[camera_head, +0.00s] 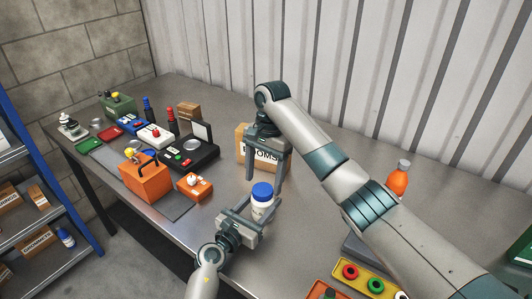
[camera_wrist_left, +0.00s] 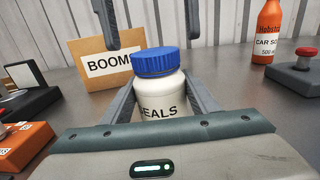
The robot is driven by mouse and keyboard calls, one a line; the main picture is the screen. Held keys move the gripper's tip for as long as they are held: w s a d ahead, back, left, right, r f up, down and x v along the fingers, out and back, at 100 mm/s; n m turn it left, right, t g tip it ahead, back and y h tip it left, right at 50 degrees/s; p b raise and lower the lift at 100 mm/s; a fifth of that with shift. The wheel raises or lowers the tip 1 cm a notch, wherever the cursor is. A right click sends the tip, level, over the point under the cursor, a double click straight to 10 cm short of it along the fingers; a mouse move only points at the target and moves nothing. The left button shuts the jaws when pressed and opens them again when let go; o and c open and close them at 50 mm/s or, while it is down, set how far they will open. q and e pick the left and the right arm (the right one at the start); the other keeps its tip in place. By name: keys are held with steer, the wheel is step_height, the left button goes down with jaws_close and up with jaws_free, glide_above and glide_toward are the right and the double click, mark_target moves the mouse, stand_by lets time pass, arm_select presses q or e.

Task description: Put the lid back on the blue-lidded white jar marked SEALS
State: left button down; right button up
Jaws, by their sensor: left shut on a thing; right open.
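The white jar marked SEALS (camera_wrist_left: 160,98) stands upright near the table's front edge, and it also shows in the head view (camera_head: 262,209). Its blue lid (camera_wrist_left: 155,62) sits on top of the jar, roughly level; I cannot tell whether it is fastened. The lid also shows in the head view (camera_head: 262,191). My left gripper (camera_head: 260,208) is shut on the jar's body, one finger on each side. My right gripper (camera_head: 266,182) points down, open and empty, just behind and above the lid. Its two fingertips show apart in the left wrist view (camera_wrist_left: 150,42).
A cardboard box marked BOOMS (camera_head: 242,148) stands close behind the jar. An orange bottle (camera_head: 398,180) stands to the right, beyond my right arm. Boxes and an orange case (camera_head: 146,180) crowd the left. A yellow tray (camera_head: 344,285) lies at the front right.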

step_height(320, 180, up, 10)
steer(key=w, duration=0.1)
steer(key=shift+d, duration=0.45)
steer(key=shift+w, duration=0.1)
arm_select(q)
steer(key=c, duration=0.6)
jaws_free()
steer(key=b+v, duration=0.3)
steer(key=v, duration=1.4)
steer(key=shift+s+a, duration=0.15)
arm_select(e)
step_height(320, 180, down, 3)
steer(key=shift+f, duration=0.1)
